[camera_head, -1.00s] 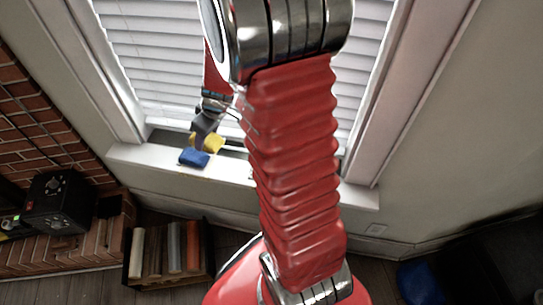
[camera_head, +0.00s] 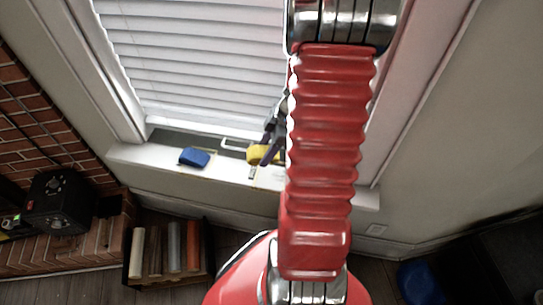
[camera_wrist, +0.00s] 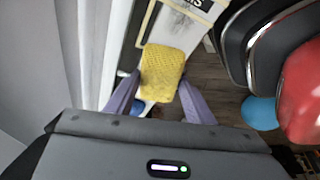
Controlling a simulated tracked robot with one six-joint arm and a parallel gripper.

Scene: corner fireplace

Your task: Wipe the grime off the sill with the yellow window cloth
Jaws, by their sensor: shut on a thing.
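The yellow cloth (camera_head: 258,153) is held in my gripper (camera_head: 269,150), at the sill right of the blue block-like pad. In the wrist view the textured yellow cloth (camera_wrist: 163,66) sits between the two purple-grey fingers of my gripper (camera_wrist: 160,84). The white sill (camera_head: 135,154) runs below the window blind. A dark grey strip shows along its back, and I cannot tell whether that is grime. My arm hides the sill's right middle part. Whether the cloth touches the sill is not clear.
The blue pad (camera_head: 194,157) lies on the sill at left. A pale handle-like thing (camera_head: 236,145) lies beside the cloth. A crate of rolls (camera_head: 168,250) and a black box (camera_head: 60,203) stand below left. A blue thing (camera_head: 421,284) is on the floor at right.

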